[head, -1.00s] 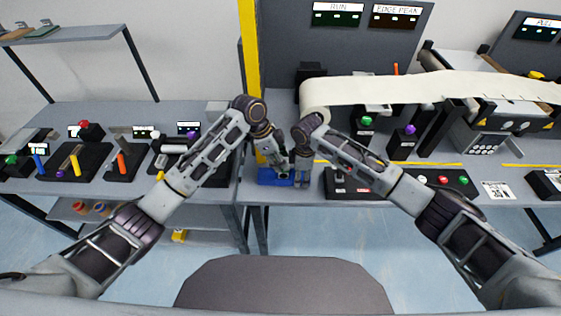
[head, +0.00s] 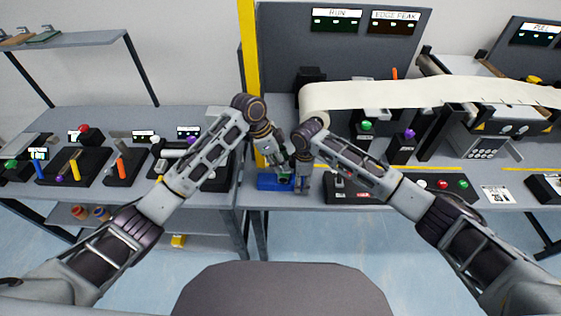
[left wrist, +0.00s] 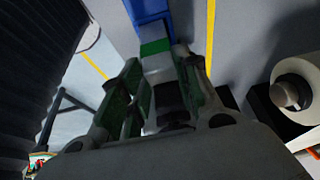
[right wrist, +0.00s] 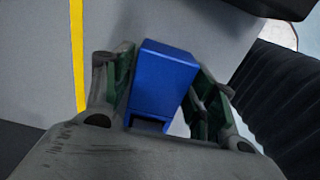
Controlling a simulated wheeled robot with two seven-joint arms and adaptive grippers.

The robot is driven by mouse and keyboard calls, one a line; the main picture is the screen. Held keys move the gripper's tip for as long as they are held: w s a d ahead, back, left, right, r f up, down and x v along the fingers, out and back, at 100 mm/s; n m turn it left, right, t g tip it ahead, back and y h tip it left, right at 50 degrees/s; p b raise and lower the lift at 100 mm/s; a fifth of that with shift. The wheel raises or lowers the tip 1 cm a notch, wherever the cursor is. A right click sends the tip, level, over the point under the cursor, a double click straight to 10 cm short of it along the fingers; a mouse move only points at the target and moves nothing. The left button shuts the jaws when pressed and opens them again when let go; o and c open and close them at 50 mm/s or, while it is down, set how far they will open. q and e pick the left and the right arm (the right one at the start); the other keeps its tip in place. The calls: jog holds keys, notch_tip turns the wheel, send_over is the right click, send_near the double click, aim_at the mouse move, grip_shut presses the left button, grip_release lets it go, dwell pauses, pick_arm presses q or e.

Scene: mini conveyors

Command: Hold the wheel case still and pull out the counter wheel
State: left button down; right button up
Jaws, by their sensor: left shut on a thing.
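The blue wheel case (head: 268,181) sits at the front edge of the bench, left of a black control panel. It also shows in the left wrist view (left wrist: 151,10), beyond my fingers, and as a blue block in the right wrist view (right wrist: 163,78). My left gripper (head: 286,169) is shut on a grey part with a green end (left wrist: 155,48), which looks like the counter wheel. This part is at the case; how far it sits inside is hidden. My right gripper (head: 301,186) is low beside the case. Its fingers (right wrist: 162,66) stand either side of the blue block and look open.
A white paper roll on a conveyor (head: 316,96) lies behind, right of a yellow post (head: 249,60). A black panel with buttons (head: 345,189) stands close right of my right gripper. The left bench (head: 90,117) holds several black fixtures.

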pick_arm(q)
jog(key=shift+w+d+r, duration=0.1)
jog(key=shift+d+r, duration=0.15)
jog(key=shift+r, duration=0.4)
pick_arm(e)
jog(key=shift+o, duration=1.1)
jog(key=shift+s+d+f, duration=0.2)
jog(key=shift+d+f, duration=0.25)
jog(key=shift+f, duration=0.15)
jog(key=shift+r, duration=0.1)
pick_arm(q)
jog(key=shift+a+f, duration=0.2)
jog(key=shift+f, duration=0.25)
pick_arm(e)
notch_tip(320, 180, up, 13)
jog(key=shift+w+a, duration=0.15)
jog(key=shift+a, duration=0.25)
pick_arm(q)
jog(key=shift+r, duration=0.2)
jog(key=shift+r+p, duration=2.2)
jog(key=shift+r, duration=1.2)
jog(key=shift+s+f, duration=0.15)
jog(key=shift+s, duration=0.05)
pick_arm(e)
notch_tip(320, 180, up, 4)
jog(key=shift+r, duration=0.1)
